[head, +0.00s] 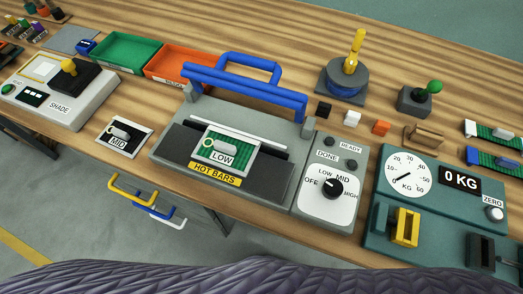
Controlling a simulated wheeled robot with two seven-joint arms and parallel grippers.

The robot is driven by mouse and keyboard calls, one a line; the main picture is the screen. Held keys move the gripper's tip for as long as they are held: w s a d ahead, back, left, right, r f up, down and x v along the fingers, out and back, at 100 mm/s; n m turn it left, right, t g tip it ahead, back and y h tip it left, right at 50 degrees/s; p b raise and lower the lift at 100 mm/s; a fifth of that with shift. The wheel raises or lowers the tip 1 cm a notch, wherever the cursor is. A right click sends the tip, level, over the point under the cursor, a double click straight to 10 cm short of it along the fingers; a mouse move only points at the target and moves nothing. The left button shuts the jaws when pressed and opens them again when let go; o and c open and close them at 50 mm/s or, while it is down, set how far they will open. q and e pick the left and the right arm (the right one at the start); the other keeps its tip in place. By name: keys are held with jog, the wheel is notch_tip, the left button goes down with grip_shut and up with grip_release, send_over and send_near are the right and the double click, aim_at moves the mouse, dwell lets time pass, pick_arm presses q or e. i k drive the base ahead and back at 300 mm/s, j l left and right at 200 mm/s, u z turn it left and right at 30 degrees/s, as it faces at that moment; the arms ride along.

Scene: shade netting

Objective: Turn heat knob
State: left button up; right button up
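The heat knob (334,187) is a round black knob on a white dial plate (329,209) marked OFF, LOW, MID and HIGH. The plate is on a grey control panel (303,200) just right of the hot bars machine (180,172). A small light mark shows on the knob, but I cannot tell surely which setting it points at. Two dark round lamps labelled READY (329,142) and DONE (351,165) sit above the dial. Neither looks lit. Neither of my grippers is in view, and nothing touches the knob.
The hot bars machine has raised blue bars (245,93) and a LOW card (227,151) on its bed. A teal scale (376,226) reading 0 KG stands close on the right. The shade controller (60,92) is far left. Small coloured blocks lie behind the panel.

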aim_at(332, 188)
jog(key=z, duration=0.9)
